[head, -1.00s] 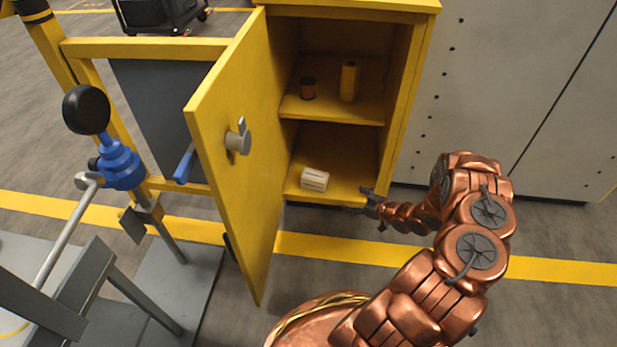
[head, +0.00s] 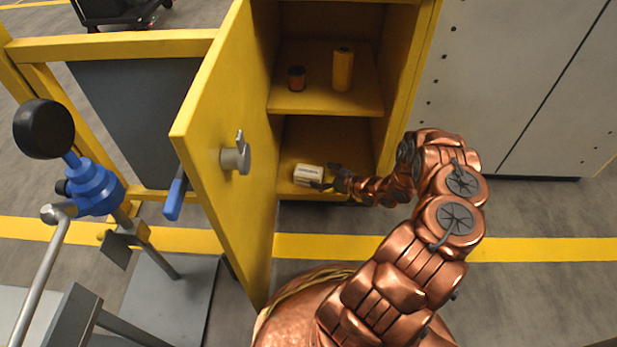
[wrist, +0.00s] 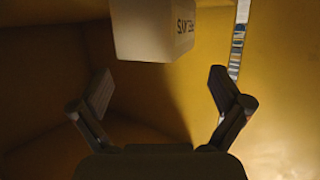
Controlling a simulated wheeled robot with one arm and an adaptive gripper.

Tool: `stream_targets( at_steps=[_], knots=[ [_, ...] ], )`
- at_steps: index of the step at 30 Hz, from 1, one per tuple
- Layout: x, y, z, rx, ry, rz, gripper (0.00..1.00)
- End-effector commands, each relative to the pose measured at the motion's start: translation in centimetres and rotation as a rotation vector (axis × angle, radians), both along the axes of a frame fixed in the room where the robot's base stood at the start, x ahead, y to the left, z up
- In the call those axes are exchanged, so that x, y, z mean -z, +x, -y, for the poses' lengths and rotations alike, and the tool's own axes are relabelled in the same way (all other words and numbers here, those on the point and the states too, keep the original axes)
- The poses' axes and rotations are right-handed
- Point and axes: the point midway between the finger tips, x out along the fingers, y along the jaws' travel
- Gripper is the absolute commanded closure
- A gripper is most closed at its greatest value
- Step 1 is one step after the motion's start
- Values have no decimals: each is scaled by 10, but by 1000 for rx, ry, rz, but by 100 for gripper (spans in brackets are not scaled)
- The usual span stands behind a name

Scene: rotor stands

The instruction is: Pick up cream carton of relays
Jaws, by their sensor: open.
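The cream carton of relays (head: 308,174) lies on the bottom shelf of the yellow cabinet, near its front edge. In the wrist view the carton (wrist: 150,30) shows at the top, with dark lettering on its right face and its upper part cut off by the frame. My gripper (head: 326,179) reaches into the cabinet from the right, close beside the carton. In the wrist view my gripper (wrist: 160,88) has its two fingers spread wide, with nothing between them. The carton is beyond the fingertips.
The open yellow door (head: 225,130) stands left of the opening. The upper shelf (head: 315,103) holds a yellow cylinder (head: 343,70) and a small dark-and-orange spool (head: 296,79). The cabinet's right wall (head: 410,85) is close to my arm. A blue lever fixture (head: 92,188) stands further left.

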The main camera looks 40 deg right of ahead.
Motion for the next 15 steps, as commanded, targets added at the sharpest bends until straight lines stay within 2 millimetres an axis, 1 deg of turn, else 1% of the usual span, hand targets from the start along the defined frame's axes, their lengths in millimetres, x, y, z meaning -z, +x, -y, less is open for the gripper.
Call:
stream_targets(
  at_steps=[1,3,9,15],
  knots=[
    [6,6,-2,-3,0,1,0],
    [9,13,-3,-2,-2,1,0],
    [15,34,-8,2,0,3,0],
    [14,37,-9,3,2,1,0]
  ],
)
